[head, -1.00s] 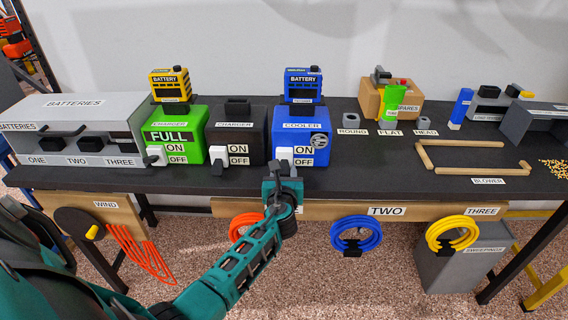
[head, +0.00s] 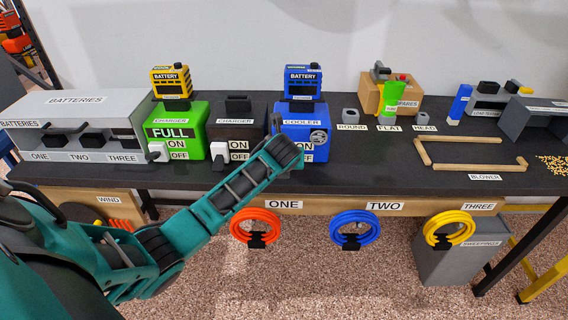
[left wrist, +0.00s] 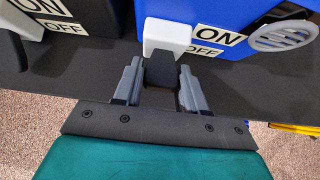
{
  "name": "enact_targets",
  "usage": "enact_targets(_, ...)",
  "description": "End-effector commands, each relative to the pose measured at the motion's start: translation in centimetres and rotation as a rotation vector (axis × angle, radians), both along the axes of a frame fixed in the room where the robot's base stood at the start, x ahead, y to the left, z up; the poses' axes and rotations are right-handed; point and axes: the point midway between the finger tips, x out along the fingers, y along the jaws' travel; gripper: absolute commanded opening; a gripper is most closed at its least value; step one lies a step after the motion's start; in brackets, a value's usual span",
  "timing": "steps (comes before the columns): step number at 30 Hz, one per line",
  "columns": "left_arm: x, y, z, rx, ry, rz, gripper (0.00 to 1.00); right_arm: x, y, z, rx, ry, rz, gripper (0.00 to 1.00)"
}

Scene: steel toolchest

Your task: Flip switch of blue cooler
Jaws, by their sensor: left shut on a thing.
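The blue cooler (head: 293,132) stands on the bench with a blue battery (head: 302,82) on top. Its ON and OFF labels partly show behind my left wrist in the head view. In the left wrist view, the cooler (left wrist: 240,52) has a white switch (left wrist: 166,36) beside its labels, with a dark handle (left wrist: 160,71) sticking out toward me. My left gripper (left wrist: 158,82) is shut on this handle, one finger on each side. In the head view my left arm hides the switch and the fingers. My right gripper is not in view.
A dark charger (head: 225,130) and a green charger (head: 195,120) with their own switches stand left of the cooler. A grey battery case (head: 80,115) is further left. Hose coils (head: 353,238) hang below the bench front.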

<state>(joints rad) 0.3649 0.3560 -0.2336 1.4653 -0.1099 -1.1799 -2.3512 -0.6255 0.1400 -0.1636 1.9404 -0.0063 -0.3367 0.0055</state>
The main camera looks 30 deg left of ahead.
Motion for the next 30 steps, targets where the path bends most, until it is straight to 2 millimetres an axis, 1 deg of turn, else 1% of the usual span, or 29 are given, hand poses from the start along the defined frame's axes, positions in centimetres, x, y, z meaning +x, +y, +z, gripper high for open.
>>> enact_targets(8,-0.01,0.13,0.08,-0.027,0.046,0.004,0.1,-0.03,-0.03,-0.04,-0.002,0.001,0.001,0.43)
enact_targets(19,-0.02,0.13,0.08,-0.029,0.048,0.004,0.1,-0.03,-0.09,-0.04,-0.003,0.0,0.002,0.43)
enact_targets(20,-0.02,0.13,0.08,-0.029,0.048,0.004,0.43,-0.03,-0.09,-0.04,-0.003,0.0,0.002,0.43)
enact_targets(26,0.02,0.11,0.13,-0.029,0.046,0.004,0.62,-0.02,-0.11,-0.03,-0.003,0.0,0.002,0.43)
enact_targets(30,0.04,0.08,0.16,-0.028,0.045,0.002,0.62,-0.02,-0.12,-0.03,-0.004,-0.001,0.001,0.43)
